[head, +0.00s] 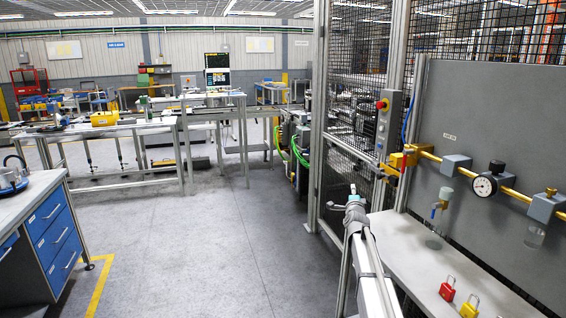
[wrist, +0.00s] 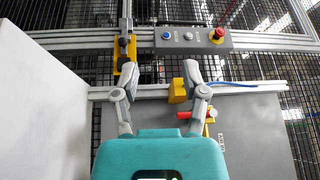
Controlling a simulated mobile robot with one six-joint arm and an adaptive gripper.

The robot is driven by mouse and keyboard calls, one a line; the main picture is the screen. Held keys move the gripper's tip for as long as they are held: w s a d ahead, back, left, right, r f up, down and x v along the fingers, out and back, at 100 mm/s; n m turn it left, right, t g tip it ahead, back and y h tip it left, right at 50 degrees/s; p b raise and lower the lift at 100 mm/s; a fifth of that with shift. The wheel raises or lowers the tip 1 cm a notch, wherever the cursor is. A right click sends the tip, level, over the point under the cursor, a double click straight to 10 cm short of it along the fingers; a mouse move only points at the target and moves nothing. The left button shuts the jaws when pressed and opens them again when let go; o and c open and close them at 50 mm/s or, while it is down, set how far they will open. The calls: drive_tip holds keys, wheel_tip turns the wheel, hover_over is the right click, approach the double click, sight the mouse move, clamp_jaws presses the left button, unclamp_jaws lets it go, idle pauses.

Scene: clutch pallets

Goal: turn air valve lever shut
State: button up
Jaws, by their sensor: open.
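The air valve (head: 397,160) is a yellow body at the left end of the brass pipe on the grey panel. Its red lever (head: 404,172) looks small and points down, roughly across the pipe. In the wrist view the red lever (wrist: 186,115) shows beside the right finger, which partly covers the valve area. My gripper (head: 344,199) is in front of the panel, left of the valve in the head view. In the wrist view its two fingers (wrist: 160,76) are spread wide with nothing held between them. I cannot tell the distance from finger to lever.
A pressure gauge (head: 485,186) sits on the pipe to the right. A control box with a red emergency button (head: 382,104) is mounted above the valve, beside the mesh fence (head: 357,45). Red (head: 447,289) and yellow (head: 470,306) padlocks lie on the bench (head: 400,230). Floor at left is clear.

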drive_tip(key=s+a+f+n+g+y+p, duration=0.1)
drive_tip(key=s+a+f+n+g, duration=0.25)
drive_tip(key=s, duration=0.35)
drive_tip(key=s+a+f+n+g+y, duration=0.2)
drive_tip(key=s+a+f+n, duration=0.15)
drive_tip(key=s+f, duration=0.2)
drive_tip(key=s+a+f+n+g+y+p, duration=0.1)
drive_tip(key=s+a+f+n+g, duration=0.25)
drive_tip(key=s, duration=0.35)
drive_tip(key=s+f+n+g, duration=0.2)
drive_tip(key=s+n+g, duration=0.2)
drive_tip(key=s, duration=1.1)
drive_tip(key=s+f+n+g+h, duration=0.1)
drive_tip(key=s+f+n+g, duration=0.2)
drive_tip(key=s, duration=1.1)
drive_tip(key=n+g+p, duration=0.1)
drive_tip(key=g, duration=0.2)
drive_tip(key=shift+s, duration=0.35)
